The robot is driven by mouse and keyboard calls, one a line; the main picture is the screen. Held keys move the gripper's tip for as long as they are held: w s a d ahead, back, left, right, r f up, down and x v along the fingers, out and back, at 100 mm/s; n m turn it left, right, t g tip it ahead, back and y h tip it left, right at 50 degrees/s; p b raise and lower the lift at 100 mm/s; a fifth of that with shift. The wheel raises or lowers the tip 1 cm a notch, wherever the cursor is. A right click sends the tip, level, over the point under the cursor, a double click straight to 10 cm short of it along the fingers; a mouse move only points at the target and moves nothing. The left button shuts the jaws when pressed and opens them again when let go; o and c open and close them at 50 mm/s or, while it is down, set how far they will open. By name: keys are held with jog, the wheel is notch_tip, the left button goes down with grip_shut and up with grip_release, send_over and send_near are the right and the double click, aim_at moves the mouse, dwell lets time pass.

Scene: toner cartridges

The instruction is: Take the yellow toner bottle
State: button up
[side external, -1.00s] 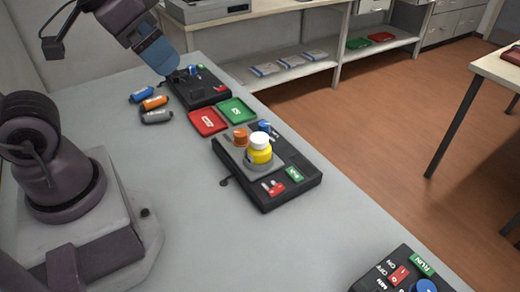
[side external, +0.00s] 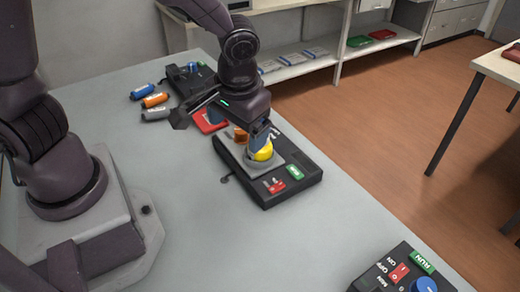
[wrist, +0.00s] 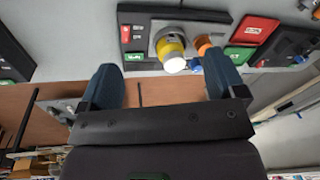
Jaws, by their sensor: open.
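The yellow toner bottle (side external: 262,153) stands in a round grey holder on a black device (side external: 298,184). Its white cap is hidden in the side external view by my gripper (side external: 262,135), which is right above it. In the wrist view the yellow bottle (wrist: 171,46) and its white cap (wrist: 175,65) show between and beyond the fingers of my gripper (wrist: 165,85). The fingers are blue-grey, open wide, and nothing is held between them. I cannot tell whether a finger touches the bottle.
An orange bottle (wrist: 203,44) is close beside the yellow one. Blue (side external: 139,94), orange (side external: 154,100) and grey (side external: 156,114) cartridges lie at the left. Another control box (side external: 408,275) is at the front right. The table's middle is clear.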

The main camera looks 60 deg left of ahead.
jog(key=w+a+f+n, duration=0.1)
jog(key=w+f+n, duration=0.1)
jog(key=w+a+f+n+t+y, duration=0.1)
jog(key=w+a+f+n, duration=0.1)
jog(key=w+f+n, duration=0.1)
jog(key=w+a+f+n+t, duration=0.1)
jog(key=w+f+n, duration=0.1)
jog(key=shift+w+a+f+n+y, duration=0.3)
jog(key=shift+w+f+y, duration=0.05)
jog(key=shift+y, duration=0.05)
jog(key=shift+x, duration=2.65)
jog(key=shift+w+a+r, duration=0.1)
jog(key=shift+a, duration=0.1)
jog(key=c, duration=1)
jog(key=shift+c, duration=0.2)
jog(key=shift+r, duration=0.1)
